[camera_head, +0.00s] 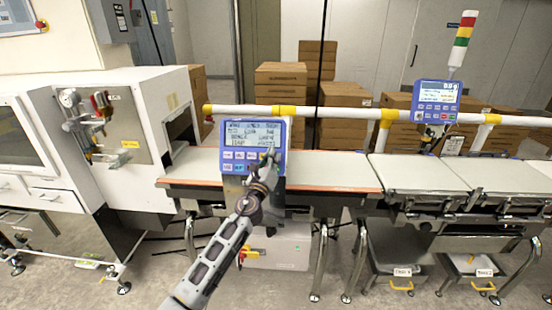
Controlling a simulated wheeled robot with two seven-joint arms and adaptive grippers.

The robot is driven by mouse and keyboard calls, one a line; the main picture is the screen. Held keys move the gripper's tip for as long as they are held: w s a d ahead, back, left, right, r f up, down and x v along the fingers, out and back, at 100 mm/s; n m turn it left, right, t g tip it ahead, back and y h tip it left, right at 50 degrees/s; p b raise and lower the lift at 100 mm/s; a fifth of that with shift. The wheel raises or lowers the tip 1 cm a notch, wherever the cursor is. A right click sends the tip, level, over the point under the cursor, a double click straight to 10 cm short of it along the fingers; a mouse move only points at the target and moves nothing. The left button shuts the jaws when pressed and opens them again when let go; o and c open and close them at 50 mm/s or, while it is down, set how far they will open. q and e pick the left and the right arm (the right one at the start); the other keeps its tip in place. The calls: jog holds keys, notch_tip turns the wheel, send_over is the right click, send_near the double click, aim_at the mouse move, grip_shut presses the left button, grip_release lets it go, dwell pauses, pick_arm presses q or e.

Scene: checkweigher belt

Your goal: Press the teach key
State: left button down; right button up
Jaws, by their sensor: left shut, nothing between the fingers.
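A blue control panel (231,128) with a lit text screen (252,134) stands in front of the near belt. Two rows of small keys (238,160) lie under the screen. Their labels are too small to read, so I cannot tell which is the teach key. My left gripper (269,156) is shut and empty, with its tips in front of the right part of the key rows. It hides some keys there. I cannot tell whether the tips touch the panel. My right gripper is not in view.
The conveyor belt (330,168) runs behind the panel, with a white and yellow rail (340,113) above it. A second blue display (436,97) stands at the right under a signal light (463,40). A white machine (130,120) stands at the left. Cardboard boxes (281,80) are stacked behind.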

pick_arm(q)
jog(key=shift+s, duration=0.15)
jog(key=shift+s+r+p, duration=0.35)
jog(key=shift+s+p, duration=0.25)
jog(key=shift+p, duration=0.1)
jog(key=s+p, duration=0.1)
jog(key=s+r+p, duration=0.1)
jog(key=s, duration=0.1)
jog(key=s+r+p, duration=0.1)
jog(key=shift+s+a+r+p, duration=0.15)
jog(key=shift+s+p, duration=0.05)
jog(key=shift+p, duration=0.15)
dwell(0.6)
jog(key=s+r+p, duration=0.2)
jog(key=s+p, duration=0.1)
jog(key=s, duration=0.2)
jog(key=shift+s+r+p, duration=0.2)
jog(key=shift+r+p, duration=0.15)
dwell(0.5)
